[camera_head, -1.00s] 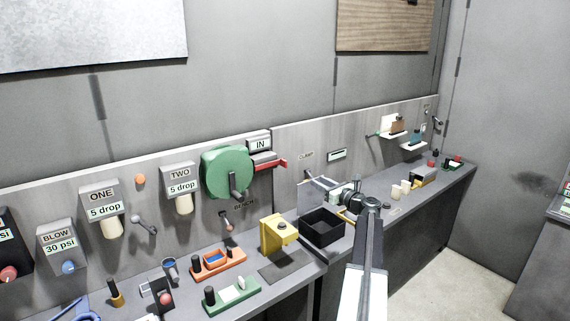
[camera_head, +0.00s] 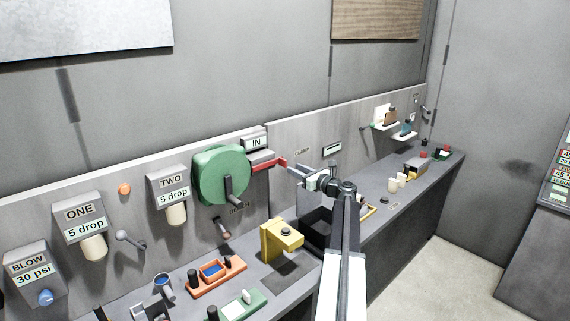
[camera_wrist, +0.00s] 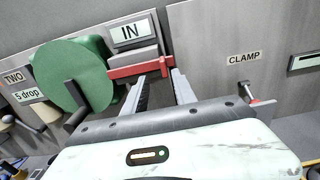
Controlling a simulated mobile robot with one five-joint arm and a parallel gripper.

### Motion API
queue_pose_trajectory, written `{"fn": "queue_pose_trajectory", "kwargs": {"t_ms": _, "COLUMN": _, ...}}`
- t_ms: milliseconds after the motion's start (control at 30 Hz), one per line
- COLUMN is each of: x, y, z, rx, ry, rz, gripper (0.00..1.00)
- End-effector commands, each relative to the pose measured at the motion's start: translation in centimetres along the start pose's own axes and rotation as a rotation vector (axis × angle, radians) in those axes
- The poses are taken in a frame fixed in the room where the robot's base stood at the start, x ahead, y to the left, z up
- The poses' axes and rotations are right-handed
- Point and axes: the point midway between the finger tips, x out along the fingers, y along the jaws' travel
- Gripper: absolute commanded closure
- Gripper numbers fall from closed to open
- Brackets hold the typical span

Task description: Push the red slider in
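The red slider (camera_head: 268,163) sticks out to the right from a grey block on the wall panel, under the sign "IN" (camera_head: 256,142). In the wrist view the red slider (camera_wrist: 140,69) is a bar with a raised right end, just beyond my fingertips. My gripper (camera_head: 296,173) is to the right of the slider in the head view. In the wrist view my gripper (camera_wrist: 158,75) has its two fingers apart, with nothing seen between them. Whether a fingertip touches the slider I cannot tell.
A green round housing (camera_head: 222,175) with a dark handle is left of the slider. Below are a yellow bracket (camera_head: 281,238), a black bin (camera_head: 317,230) and an orange tray (camera_head: 217,275) on the bench. A CLAMP lever (camera_wrist: 250,95) is at right.

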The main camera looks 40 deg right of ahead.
Motion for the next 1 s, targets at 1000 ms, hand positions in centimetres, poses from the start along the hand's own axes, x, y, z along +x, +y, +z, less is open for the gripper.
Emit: {"fn": "queue_pose_trajectory", "kwargs": {"t_ms": 1000, "x": 6.5, "y": -1.6, "z": 0.0, "rx": 0.0, "ry": 0.0, "rz": -0.021, "gripper": 1.0}}
